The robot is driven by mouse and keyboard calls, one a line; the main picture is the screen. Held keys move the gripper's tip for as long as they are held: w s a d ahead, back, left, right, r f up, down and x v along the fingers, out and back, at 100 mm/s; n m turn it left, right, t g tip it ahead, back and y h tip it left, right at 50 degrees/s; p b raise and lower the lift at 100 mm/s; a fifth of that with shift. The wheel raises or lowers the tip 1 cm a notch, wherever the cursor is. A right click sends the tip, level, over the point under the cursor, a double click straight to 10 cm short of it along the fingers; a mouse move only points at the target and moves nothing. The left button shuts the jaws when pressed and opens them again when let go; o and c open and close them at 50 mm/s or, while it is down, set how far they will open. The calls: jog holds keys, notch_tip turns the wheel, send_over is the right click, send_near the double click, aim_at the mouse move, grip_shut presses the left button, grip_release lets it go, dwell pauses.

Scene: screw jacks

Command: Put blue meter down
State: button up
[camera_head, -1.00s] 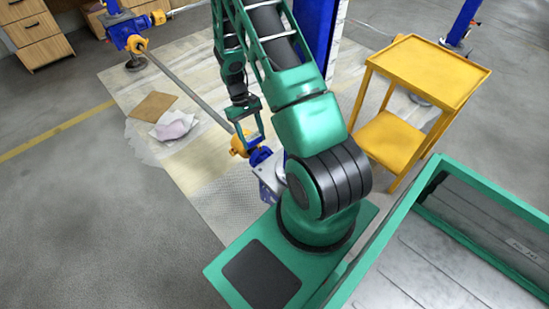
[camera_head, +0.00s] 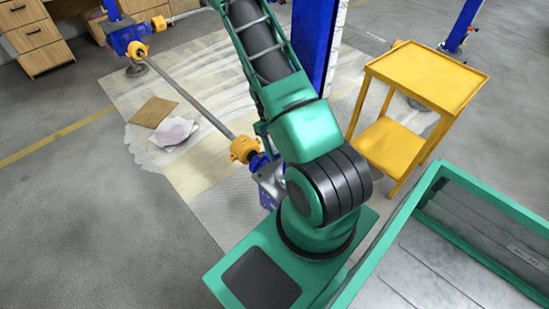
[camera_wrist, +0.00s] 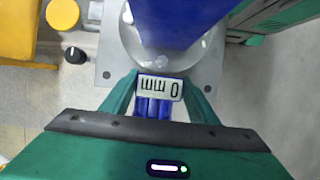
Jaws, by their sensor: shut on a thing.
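The blue meter (camera_wrist: 153,108) is in my gripper in the wrist view. Its white display (camera_wrist: 160,88) reads "0 mm" upside down. My gripper (camera_wrist: 160,84) is shut on the meter, one green finger on each side. Just beyond it stand a blue column (camera_wrist: 185,22) and a pale round collar on a grey metal plate (camera_wrist: 209,72). I cannot tell whether the meter touches the collar. In the head view my arm hides the gripper and the meter.
A yellow cart (camera_head: 425,75) stands right of my arm. A blue column (camera_head: 318,35) rises behind the arm. A screw jack with an orange coupling (camera_head: 244,149) and a long shaft (camera_head: 190,98) lies left of it. A black knob (camera_wrist: 75,56) is left in the wrist view.

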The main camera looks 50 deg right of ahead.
jog(key=shift+f, duration=1.9)
jog(key=o, duration=1.2)
jog(key=shift+f, duration=0.1)
jog(key=shift+o, duration=0.2)
jog(key=v, duration=1.2)
